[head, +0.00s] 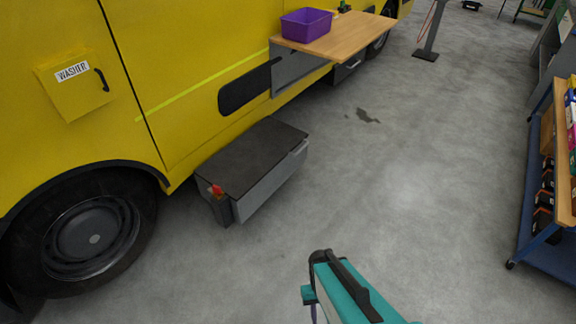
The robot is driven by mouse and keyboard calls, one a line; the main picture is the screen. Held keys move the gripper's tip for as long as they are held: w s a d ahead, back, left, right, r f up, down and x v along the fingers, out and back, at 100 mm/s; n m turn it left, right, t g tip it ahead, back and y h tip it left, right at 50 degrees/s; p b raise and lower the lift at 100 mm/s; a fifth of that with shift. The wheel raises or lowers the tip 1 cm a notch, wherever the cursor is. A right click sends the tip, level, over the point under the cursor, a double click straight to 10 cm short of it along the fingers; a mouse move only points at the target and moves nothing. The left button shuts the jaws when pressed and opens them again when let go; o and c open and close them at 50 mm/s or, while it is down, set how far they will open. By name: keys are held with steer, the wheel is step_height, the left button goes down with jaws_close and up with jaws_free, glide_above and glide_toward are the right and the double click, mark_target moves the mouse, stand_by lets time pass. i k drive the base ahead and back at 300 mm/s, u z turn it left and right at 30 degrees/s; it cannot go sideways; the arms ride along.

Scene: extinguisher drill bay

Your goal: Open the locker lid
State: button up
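A low grey box with a flat dark lid (252,152) stands against the side of the yellow vehicle, right of the front wheel. It looks like the locker, and its lid lies flat and closed. A small red piece (216,190) sits at its near left corner, and a pale front panel (272,182) faces the open floor. My gripper (320,258), dark at the end of a teal arm part, shows at the bottom centre. It is apart from the box, to its lower right. Its fingers are not clear enough to tell whether they are open.
The yellow vehicle (190,50) fills the left, with a WASHER flap (77,97) and a big wheel (92,238). A wooden fold-out shelf (335,38) holding a purple bin (306,24) juts out behind the box. A blue trolley (550,255) stands right. The grey floor between is clear.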

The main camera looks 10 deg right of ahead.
mark_target(239, 167)
steer(key=u, duration=0.2)
steer(key=i, duration=0.95)
steer(key=u, duration=1.2)
steer(key=k, duration=0.45)
steer(key=u, duration=0.45)
